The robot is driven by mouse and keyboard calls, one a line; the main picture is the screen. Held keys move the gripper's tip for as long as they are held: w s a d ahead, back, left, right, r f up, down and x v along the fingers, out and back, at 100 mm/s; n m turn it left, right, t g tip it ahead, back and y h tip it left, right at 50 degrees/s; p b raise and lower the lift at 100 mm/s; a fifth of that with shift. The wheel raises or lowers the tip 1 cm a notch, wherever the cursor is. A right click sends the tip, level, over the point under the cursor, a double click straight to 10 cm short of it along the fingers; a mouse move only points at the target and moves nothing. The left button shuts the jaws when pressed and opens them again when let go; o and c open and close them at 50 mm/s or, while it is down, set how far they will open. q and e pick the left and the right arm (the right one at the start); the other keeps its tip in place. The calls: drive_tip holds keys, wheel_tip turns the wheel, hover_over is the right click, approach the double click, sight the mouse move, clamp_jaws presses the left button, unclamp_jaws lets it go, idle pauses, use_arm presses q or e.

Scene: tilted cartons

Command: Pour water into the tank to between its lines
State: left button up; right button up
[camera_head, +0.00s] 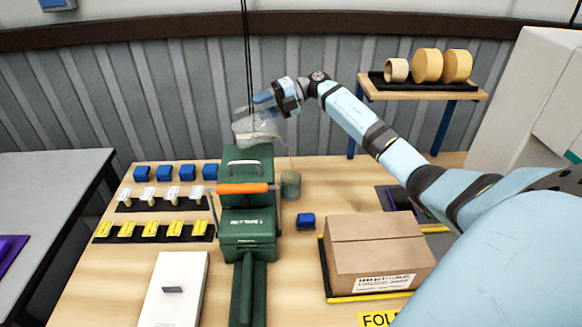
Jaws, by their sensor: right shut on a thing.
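My right gripper (268,98) is shut on a clear vessel (256,130), whose handle is hard to make out. The vessel is held above the back of a green machine (247,212) with an orange bar (243,188) across it. A small grey-green, see-through-looking container (291,186), perhaps the tank, stands at the machine's right side. A thin pale line runs from near the vessel down to this container; I cannot tell whether it is water. Its level lines are too small to see. My left gripper is out of view.
A brown carton (376,253) stands right of the machine, with a small blue block (306,221) between. Blue, white and yellow items fill rows at left. A white box (174,289) lies in front. Dark cables (247,60) hang near the vessel. Tape rolls (427,65) sit on a shelf.

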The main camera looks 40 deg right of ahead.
drive_tip(key=shift+f+y+b, duration=0.25)
drive_tip(key=shift+y+b, duration=0.05)
drive_tip(key=shift+b, duration=0.15)
